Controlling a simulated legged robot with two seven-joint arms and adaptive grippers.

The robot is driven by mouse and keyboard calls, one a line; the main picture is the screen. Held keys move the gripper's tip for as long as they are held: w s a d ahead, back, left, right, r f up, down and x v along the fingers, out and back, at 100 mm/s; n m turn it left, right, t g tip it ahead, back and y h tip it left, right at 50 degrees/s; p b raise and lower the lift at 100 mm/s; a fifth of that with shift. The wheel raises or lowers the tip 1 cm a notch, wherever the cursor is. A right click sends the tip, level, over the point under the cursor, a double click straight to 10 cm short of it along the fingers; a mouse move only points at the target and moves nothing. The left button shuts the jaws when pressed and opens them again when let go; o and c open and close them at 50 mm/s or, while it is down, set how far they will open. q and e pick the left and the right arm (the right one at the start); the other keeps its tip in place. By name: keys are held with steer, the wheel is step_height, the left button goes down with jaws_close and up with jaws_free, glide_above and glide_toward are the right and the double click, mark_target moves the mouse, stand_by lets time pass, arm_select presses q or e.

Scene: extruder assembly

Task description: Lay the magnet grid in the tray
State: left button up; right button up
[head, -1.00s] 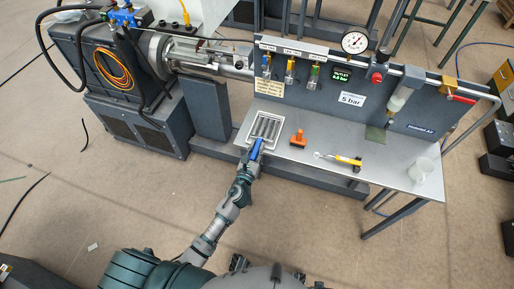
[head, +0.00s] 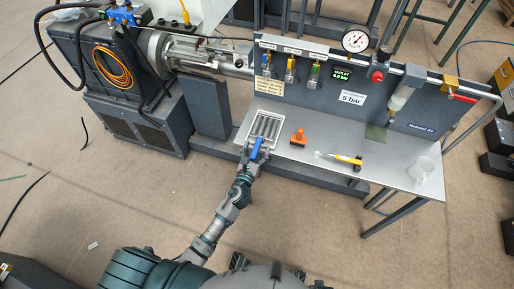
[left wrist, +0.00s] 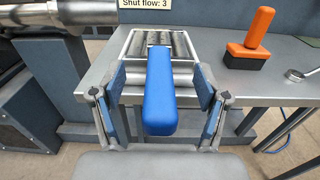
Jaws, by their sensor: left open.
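The magnet grid, a row of metal bars (head: 265,126) with a blue handle (head: 257,148), lies in the shallow pale tray (head: 248,125) at the left end of the bench. Its bars (left wrist: 180,46) and handle (left wrist: 158,95) also show in the left wrist view, the handle pointing toward me. My left gripper (head: 256,151) is open around the handle. In the left wrist view its fingers (left wrist: 158,88) stand on both sides of the handle with gaps. The handle hides part of the bars. My right gripper is not in view.
An orange-handled black block (head: 298,138) stands right of the tray. Further right on the bench (head: 315,172) are a yellow-handled tool (head: 345,160) and a clear beaker (head: 421,169). A panel with valves and a gauge (head: 355,41) rises behind.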

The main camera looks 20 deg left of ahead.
mark_target(253, 157)
arm_select(q)
steer(key=shift+s+a, duration=0.1)
steer(key=shift+s, duration=1.85)
steer(key=shift+s+a, duration=0.1)
steer(key=shift+s, duration=2.25)
steer(key=s+a+f+n+g+y, duration=0.1)
steer(key=s+a+f+n+g, duration=0.15)
steer(key=f+n, duration=0.4)
steer(key=s+a+f+n+g, duration=0.1)
steer(key=s+f+n+g, duration=0.2)
steer(key=f+n, duration=0.35)
steer(key=s+a+f+n+g+y, duration=0.1)
steer(key=s+a+f+n+g, duration=0.2)
steer(key=f, duration=0.6)
steer(key=s+f+n+g, duration=0.4)
steer(key=s+f+n, duration=0.4)
steer(key=s+n, duration=0.1)
steer(key=s+d+f+n+g+h, duration=0.1)
steer(key=s+f+n+g, duration=0.3)
steer(key=s+f+n, duration=0.4)
steer(key=s+n, duration=0.1)
steer(key=s, duration=0.3)
steer(key=shift+d+f+h+p, duration=0.15)
steer(key=shift+d+h+p, duration=0.15)
steer(key=shift+p, duration=0.1)
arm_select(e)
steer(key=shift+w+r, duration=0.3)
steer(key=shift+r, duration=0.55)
